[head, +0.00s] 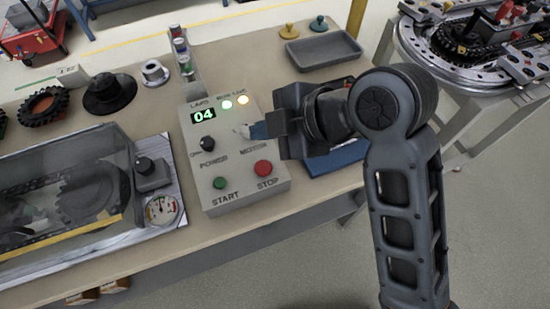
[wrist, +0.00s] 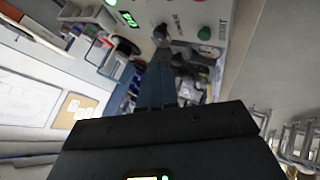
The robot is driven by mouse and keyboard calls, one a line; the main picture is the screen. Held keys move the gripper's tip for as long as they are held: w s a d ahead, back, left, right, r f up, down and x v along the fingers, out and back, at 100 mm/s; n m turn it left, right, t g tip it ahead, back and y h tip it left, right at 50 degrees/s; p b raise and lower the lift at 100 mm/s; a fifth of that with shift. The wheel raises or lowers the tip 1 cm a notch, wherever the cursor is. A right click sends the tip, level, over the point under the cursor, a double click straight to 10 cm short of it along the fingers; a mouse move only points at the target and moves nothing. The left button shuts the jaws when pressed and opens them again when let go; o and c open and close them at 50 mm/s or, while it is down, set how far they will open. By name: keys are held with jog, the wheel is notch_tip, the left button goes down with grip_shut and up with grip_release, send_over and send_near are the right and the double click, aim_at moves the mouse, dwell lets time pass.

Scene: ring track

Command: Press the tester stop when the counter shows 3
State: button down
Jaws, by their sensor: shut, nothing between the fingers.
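The tester control box (head: 232,150) is a grey slanted panel on the bench in the head view. Its counter (head: 203,115) reads 04 in green, under a LAPS label. The red stop button (head: 263,168) is at the panel's lower right, and the green start button (head: 220,183) is to its left. A black power knob (head: 208,142) sits above them. My gripper (head: 252,130) is shut and empty, over the panel's right side, above and apart from the stop button. In the wrist view the shut fingers (wrist: 155,88) point toward the panel (wrist: 178,32).
A clear-covered tester (head: 70,190) with a gauge (head: 160,209) stands left of the box. Small cylinders (head: 181,50) stand behind it. A grey tray (head: 323,50) lies at the back. A blue-based item (head: 338,158) sits close to the right of the box.

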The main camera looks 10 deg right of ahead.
aim_at(267, 169)
jog(key=shift+f, duration=0.15)
notch_tip(267, 169, down, 9)
jog(key=b, duration=0.6)
jog(key=shift+b, duration=0.3)
dwell(1.9)
jog(key=shift+f, duration=0.25)
jog(key=shift+f+b, duration=0.5)
jog(key=shift+f, duration=0.05)
dwell(0.8)
jog(key=shift+r, duration=0.1)
jog(key=shift+r+p, duration=0.95)
